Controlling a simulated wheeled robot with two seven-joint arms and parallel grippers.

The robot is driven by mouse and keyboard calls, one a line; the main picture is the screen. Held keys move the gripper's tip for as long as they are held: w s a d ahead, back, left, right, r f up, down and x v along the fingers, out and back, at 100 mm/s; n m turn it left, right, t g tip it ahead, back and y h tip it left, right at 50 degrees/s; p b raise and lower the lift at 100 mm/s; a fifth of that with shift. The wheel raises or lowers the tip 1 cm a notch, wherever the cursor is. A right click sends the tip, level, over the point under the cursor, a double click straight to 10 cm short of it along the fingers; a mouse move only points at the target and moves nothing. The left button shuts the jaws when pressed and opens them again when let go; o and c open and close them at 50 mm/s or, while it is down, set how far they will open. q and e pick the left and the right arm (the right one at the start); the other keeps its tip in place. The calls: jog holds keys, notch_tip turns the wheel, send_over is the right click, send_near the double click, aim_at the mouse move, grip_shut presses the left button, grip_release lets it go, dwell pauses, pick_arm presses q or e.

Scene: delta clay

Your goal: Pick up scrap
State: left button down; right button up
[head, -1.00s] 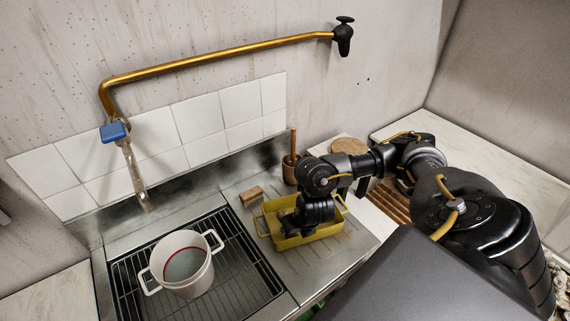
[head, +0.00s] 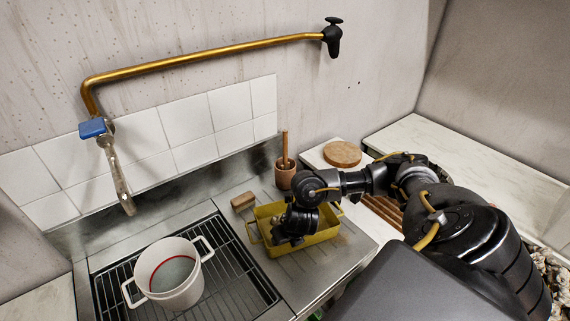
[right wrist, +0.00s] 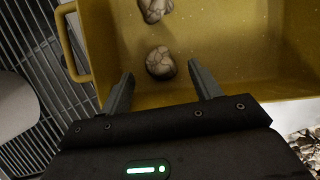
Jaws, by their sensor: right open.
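A yellow tray (head: 328,234) with side handles sits on the metal drainboard; it fills much of the right wrist view (right wrist: 225,93). Two pale, brown-veined crumpled lumps, seemingly the scrap, lie on its floor. The nearer lump (right wrist: 160,62) is just beyond and between my fingertips; the other lump (right wrist: 154,10) is farther off, cut by the top edge. My right gripper (right wrist: 160,70) is open and empty, pointing down into the tray. My left gripper is out of view.
A white pot (head: 168,274) stands on the dark rack (head: 240,290) left of the tray. A round wooden board (head: 342,154) lies farther right. A tap hangs at left.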

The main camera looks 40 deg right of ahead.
jog(key=x, duration=0.2)
jog(key=shift+w+d+f, duration=0.1)
jog(key=shift+d+f, duration=0.05)
jog(key=shift+f, duration=0.15)
jog(key=shift+c, duration=0.6)
jog(key=c, duration=1)
jog(key=shift+o, duration=0.2)
notch_tip(320, 180, up, 10)
jog(key=p, duration=0.3)
